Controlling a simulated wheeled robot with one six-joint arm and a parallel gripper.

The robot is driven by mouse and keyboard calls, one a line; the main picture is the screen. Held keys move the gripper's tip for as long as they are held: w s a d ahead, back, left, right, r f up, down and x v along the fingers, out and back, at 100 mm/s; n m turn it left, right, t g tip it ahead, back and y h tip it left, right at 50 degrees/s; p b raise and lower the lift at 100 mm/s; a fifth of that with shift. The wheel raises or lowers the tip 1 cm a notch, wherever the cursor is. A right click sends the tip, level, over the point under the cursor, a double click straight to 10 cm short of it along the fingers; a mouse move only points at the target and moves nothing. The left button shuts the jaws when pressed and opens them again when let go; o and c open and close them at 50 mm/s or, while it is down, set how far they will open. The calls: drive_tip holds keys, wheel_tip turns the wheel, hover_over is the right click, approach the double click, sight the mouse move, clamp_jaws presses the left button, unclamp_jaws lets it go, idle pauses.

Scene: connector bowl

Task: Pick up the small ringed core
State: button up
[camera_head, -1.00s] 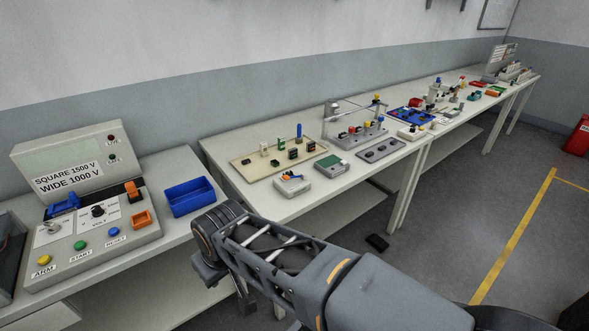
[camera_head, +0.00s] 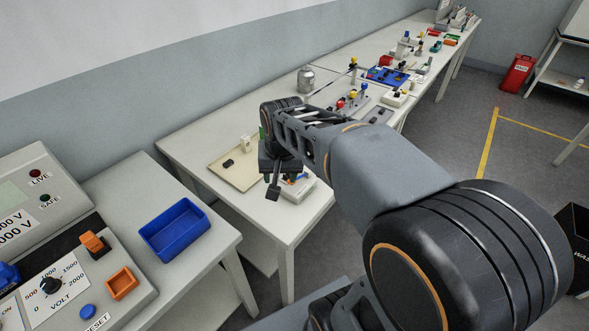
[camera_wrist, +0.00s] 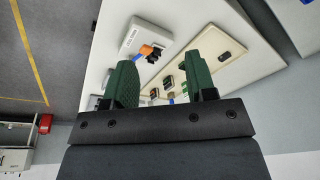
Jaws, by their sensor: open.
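My gripper (camera_wrist: 158,62) is open, its two green fingers spread and nothing between their tips. In the head view my gripper (camera_head: 274,180) hangs over the front of the beige tray, by the near end of the long bench. The beige tray (camera_wrist: 212,35) holds several small parts, among them a dark block (camera_wrist: 222,57) and a blue-tipped part (camera_wrist: 171,97) seen low between the fingers. In the head view a dark block (camera_head: 228,163) and a pale upright block (camera_head: 246,144) show on the tray. I cannot make out which part is the small ringed core; my arm and fingers hide some.
A white box (camera_wrist: 136,38) with orange and blue levers stands beside the tray. A blue bin (camera_head: 172,232) and a control panel (camera_head: 60,285) are on the nearer bench. Fixtures crowd the long bench farther on; a gap separates the benches.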

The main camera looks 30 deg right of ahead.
drive_tip(key=w+d+m+g+p, duration=0.2)
drive_tip(key=w+d+m, duration=0.6)
drive_tip(key=w, duration=0.5)
drive_tip(key=f, duration=0.8)
drive_tip(key=shift+w+d+f, duration=0.25)
drive_tip(key=shift+w+d, duration=0.1)
drive_tip(key=shift+w, duration=0.05)
drive_tip(key=shift+s+f+p, duration=0.1)
drive_tip(key=shift+f+p, duration=0.7)
drive_tip(key=shift+f, duration=2.5)
drive_tip(key=shift+c, duration=0.2)
clamp_jaws()
